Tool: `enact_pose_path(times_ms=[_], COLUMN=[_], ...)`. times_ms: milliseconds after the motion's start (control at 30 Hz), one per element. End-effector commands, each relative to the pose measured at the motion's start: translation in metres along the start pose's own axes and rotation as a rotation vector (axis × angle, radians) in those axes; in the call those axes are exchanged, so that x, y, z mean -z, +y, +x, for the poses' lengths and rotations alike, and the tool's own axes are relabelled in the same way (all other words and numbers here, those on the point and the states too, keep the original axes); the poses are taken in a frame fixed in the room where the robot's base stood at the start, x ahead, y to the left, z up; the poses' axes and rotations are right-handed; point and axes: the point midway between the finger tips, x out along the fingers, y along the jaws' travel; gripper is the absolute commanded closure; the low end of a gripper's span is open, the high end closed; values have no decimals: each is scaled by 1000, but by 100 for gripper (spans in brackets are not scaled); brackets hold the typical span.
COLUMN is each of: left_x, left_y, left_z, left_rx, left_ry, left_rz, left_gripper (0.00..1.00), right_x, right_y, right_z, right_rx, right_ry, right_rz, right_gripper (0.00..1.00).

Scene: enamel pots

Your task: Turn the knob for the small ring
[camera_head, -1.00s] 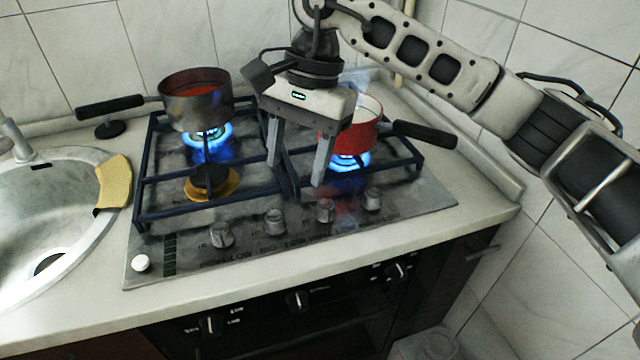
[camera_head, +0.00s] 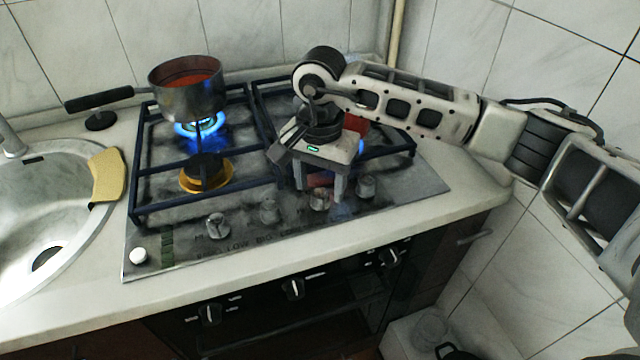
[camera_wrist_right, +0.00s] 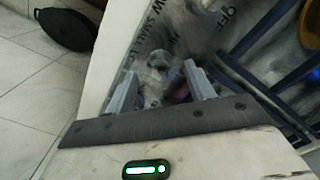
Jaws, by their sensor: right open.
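A row of several grey knobs runs along the front of the hob: the leftmost knob (camera_head: 217,227), the second knob (camera_head: 269,211), the third knob (camera_head: 320,201) and the rightmost knob (camera_head: 366,187). My right gripper (camera_head: 320,191) points down over the third knob with its fingers open on either side of it. In the right wrist view a knob (camera_wrist_right: 157,62) shows between the open fingertips; contact cannot be told. A front-left burner (camera_head: 206,170) with a brass-coloured base shows no flame. My left gripper is not in view.
A grey pot (camera_head: 190,98) of red contents sits over a lit blue flame at back left. A red pot (camera_head: 357,126) is mostly hidden behind my right gripper, with blue flame beside it. Dark grates (camera_head: 133,190) surround the burners. The sink (camera_head: 60,215) with a yellow sponge (camera_head: 106,175) lies left.

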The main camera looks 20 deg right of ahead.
Motion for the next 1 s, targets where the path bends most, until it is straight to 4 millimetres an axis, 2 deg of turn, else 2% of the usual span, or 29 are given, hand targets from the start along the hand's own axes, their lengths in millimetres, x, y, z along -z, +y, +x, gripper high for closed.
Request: enact_pose_path(times_ms=[200, 467, 500, 600, 667, 1000], left_x=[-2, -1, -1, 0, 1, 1], left_y=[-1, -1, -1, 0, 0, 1], left_z=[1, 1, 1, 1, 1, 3], left_rx=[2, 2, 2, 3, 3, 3], left_ry=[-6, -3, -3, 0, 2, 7], left_rz=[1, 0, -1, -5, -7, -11], left_gripper=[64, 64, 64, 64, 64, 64], right_x=[0, 0, 0, 0, 0, 0], right_y=[0, 0, 0, 0, 0, 0], right_z=[17, 18, 18, 18, 18, 19], right_rx=[0, 1, 1, 1, 1, 1], right_ry=[-1, 0, 0, 0, 0, 0], right_rz=[0, 0, 0, 0, 0, 32], right_gripper=[46, 46, 49, 77, 91, 91])
